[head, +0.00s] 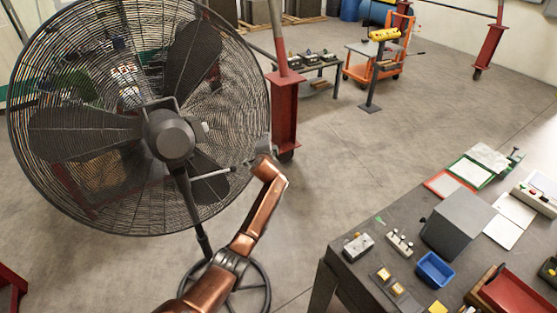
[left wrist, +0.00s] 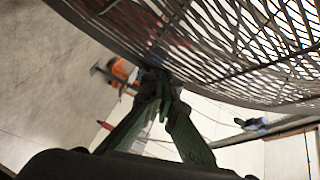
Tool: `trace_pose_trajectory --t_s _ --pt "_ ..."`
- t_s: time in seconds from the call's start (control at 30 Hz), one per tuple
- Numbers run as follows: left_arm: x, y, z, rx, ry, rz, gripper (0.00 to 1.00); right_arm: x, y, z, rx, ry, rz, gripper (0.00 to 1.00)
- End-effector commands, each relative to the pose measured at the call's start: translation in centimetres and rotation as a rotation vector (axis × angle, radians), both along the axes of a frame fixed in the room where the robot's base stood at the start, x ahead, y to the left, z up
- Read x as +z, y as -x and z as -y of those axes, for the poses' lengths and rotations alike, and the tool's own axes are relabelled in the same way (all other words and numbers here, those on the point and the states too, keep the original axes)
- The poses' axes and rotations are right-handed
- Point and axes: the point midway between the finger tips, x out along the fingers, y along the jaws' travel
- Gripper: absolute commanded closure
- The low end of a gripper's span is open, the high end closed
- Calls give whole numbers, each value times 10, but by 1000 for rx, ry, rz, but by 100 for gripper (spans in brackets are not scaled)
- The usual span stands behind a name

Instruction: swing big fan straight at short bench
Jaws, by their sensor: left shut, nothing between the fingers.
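The big fan (head: 172,135) stands on a pole with a ring base at the left of the head view. Its motor housing is toward me; its round wire cage also fills the top of the left wrist view (left wrist: 240,60). My left gripper (head: 262,147) is at the cage's right edge. In the left wrist view its dark fingers (left wrist: 154,84) are shut with their tips together, close against the cage rim; I cannot tell if they touch it. A low, short bench (head: 318,66) with small items stands at the back, right of the fan. My right gripper is out of view.
A red post (head: 284,108) stands between the fan and the short bench. An orange cart (head: 371,62) and a yellow-topped stand (head: 376,75) are farther right. A large dark workbench (head: 352,275) with trays and parts fills the lower right. The middle floor is clear.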

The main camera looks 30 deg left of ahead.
Motion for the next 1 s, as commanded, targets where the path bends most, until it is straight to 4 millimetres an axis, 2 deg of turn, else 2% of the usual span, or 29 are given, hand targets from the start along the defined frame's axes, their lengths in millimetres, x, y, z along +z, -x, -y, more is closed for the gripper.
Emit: trace_pose_trajectory --t_s 0.2,0.63,0.8,1.0 --pt "13 8 39 -6 2 4 100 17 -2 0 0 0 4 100" --pt "25 75 69 -2 1 3 100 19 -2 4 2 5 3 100" --pt "27 88 77 -3 2 2 100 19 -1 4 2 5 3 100" --pt "28 91 79 -4 1 2 100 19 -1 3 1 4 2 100"
